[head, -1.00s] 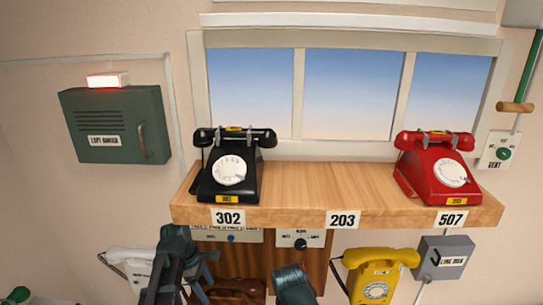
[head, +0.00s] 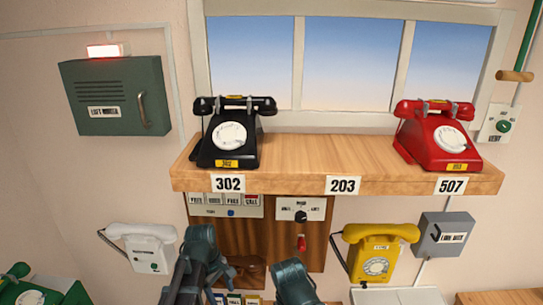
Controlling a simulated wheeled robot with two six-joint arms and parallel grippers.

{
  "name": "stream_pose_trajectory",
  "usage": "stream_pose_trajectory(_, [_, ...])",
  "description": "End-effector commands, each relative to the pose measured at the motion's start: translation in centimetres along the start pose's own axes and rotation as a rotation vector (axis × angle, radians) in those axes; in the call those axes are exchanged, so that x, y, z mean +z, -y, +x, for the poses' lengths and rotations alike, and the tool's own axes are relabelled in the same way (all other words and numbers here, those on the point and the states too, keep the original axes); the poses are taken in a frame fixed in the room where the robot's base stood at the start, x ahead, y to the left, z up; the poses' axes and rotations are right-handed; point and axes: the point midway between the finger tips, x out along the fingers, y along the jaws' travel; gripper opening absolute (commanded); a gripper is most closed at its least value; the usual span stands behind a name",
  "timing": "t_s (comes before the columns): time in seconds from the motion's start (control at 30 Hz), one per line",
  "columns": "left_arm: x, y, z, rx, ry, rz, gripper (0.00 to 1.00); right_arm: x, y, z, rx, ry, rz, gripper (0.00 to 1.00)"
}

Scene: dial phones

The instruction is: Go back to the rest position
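My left gripper (head: 207,262) is low in the head view, in front of the wooden panel below the shelf. It is dark, and its fingers are too unclear to tell open from shut. My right gripper (head: 293,282) is at the bottom edge, just right of it, with its fingertips not clearly visible. I see nothing held in either. A black dial phone (head: 231,135) stands on the shelf above label 302, and a red dial phone (head: 438,136) above label 507. Both have their handsets on.
The wooden shelf (head: 330,178) has bare room above label 203. A white phone (head: 146,247) and a yellow phone (head: 376,250) hang below it. A green phone (head: 30,290) is at bottom left. A grey box (head: 446,234) is on the right wall.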

Motion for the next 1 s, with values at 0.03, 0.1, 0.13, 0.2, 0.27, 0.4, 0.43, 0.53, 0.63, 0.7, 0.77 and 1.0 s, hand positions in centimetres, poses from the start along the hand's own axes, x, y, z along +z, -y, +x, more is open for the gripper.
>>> stream_pose_trajectory(0.03, [0.9,0.4,2.2,-0.012,-0.010,0.079,0.75,-0.1,0.2,2.0,0.000,0.000,-0.001,0.69])
stream_pose_trajectory(0.1, [2.1,0.8,4.0,-0.031,-0.026,0.202,0.75,-0.2,0.3,3.6,0.001,-0.001,-0.003,0.69])
stream_pose_trajectory(0.13, [2.7,1.0,5.0,-0.041,-0.033,0.265,0.75,-0.3,0.4,4.4,0.001,-0.001,-0.004,0.69])
stream_pose_trajectory(0.2, [4.2,1.6,7.5,-0.068,-0.052,0.431,0.75,-0.4,0.6,6.6,0.001,-0.001,-0.006,0.69])
stream_pose_trajectory(0.27, [5.6,2.3,9.7,-0.097,-0.068,0.593,0.75,-0.6,0.8,8.6,0.002,-0.002,-0.008,0.69])
stream_pose_trajectory(0.4, [8.1,3.7,13.7,-0.164,-0.095,0.937,0.75,-0.8,1.1,12.2,0.003,-0.002,-0.013,0.69])
stream_pose_trajectory(0.43, [8.5,4.0,14.4,-0.178,-0.100,0.997,0.75,-0.8,1.1,12.8,0.003,-0.003,-0.014,0.69])
stream_pose_trajectory(0.53, [9.6,4.7,16.0,-0.215,-0.109,1.165,0.75,-0.9,1.3,14.3,0.003,-0.003,-0.017,0.69])
stream_pose_trajectory(0.63, [10.2,5.1,16.8,-0.239,-0.113,1.272,0.75,-1.0,1.4,15.1,0.004,-0.003,-0.019,0.69])
stream_pose_trajectory(0.7, [10.4,5.2,17.1,-0.250,-0.114,1.315,0.75,-1.0,1.4,15.3,0.004,-0.003,-0.020,0.69])
stream_pose_trajectory(0.77, [10.5,5.3,17.1,-0.254,-0.115,1.333,0.75,-1.0,1.4,15.3,0.004,-0.003,-0.020,0.69])
stream_pose_trajectory(1.0, [10.5,5.2,16.9,-0.255,-0.115,1.341,0.75,-1.0,1.4,15.2,0.004,-0.003,-0.020,0.69])
